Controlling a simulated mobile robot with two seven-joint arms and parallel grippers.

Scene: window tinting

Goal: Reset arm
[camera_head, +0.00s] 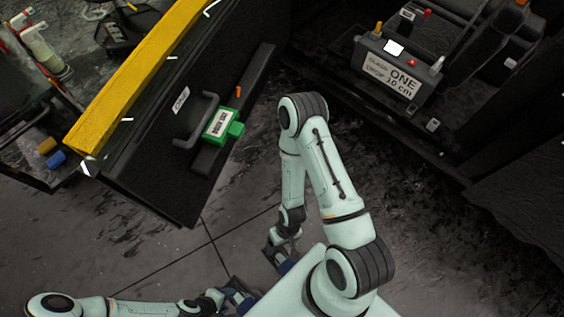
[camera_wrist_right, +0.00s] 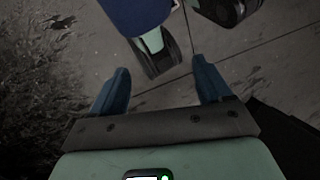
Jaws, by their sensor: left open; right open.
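My right arm bends down in the middle of the head view. Its right gripper (camera_head: 278,258) hangs low over the floor, partly behind my own body. In the right wrist view, the two blue fingers of this gripper (camera_wrist_right: 163,85) stand wide apart with nothing between them. My left arm comes in along the bottom left of the head view. Its left gripper (camera_head: 240,294) is open near the bottom middle, close to my body, and its fingertips are partly hidden. I see no object held in either gripper.
A black door-like panel (camera_head: 140,178) with a handle (camera_head: 197,122) and a green labelled block (camera_head: 222,124) stands at left. A yellow beam (camera_head: 135,75) runs along it. A dark bench at right holds a box labelled "ONE" (camera_head: 398,72). The floor (camera_head: 225,220) between is clear.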

